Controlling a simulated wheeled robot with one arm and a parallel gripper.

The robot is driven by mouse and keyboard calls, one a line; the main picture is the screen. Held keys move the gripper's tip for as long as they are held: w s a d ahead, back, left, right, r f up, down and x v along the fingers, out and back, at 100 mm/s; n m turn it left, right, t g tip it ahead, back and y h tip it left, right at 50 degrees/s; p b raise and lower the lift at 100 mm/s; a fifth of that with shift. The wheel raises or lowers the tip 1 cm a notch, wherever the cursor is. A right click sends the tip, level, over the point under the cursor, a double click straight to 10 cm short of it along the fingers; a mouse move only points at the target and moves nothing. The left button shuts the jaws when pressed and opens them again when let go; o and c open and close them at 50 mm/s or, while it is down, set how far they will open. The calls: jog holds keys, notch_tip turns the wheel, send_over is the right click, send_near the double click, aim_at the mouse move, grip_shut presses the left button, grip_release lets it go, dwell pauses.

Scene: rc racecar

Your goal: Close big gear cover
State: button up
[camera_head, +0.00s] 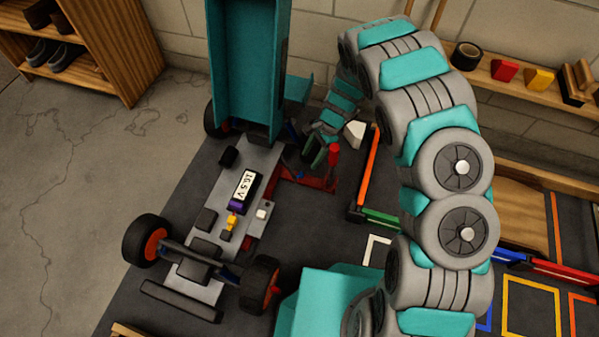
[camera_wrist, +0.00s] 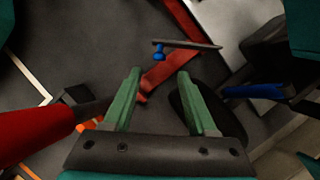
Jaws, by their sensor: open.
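The RC car chassis (camera_head: 225,205) lies on a dark mat, with a teal body shell (camera_head: 235,75) standing up at its far end. My gripper (camera_head: 314,156), with green fingers, is beside the chassis at its far right, close to a red part (camera_head: 305,180). In the wrist view my gripper (camera_wrist: 160,72) is open, with a red bar (camera_wrist: 168,72) and a small blue pin (camera_wrist: 159,54) just beyond the fingertips. Nothing is clearly held. I cannot tell for sure which part is the big gear cover; the gear area is partly hidden by my gripper.
A red cylinder (camera_head: 333,154) stands close to my gripper. An orange bar (camera_head: 369,166) and a green bar (camera_head: 383,218) lie to the right. The floor at left is clear.

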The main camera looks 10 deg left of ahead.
jog(key=x, duration=0.7)
jog(key=shift+f, duration=0.15)
grip_shut()
dwell(1.2)
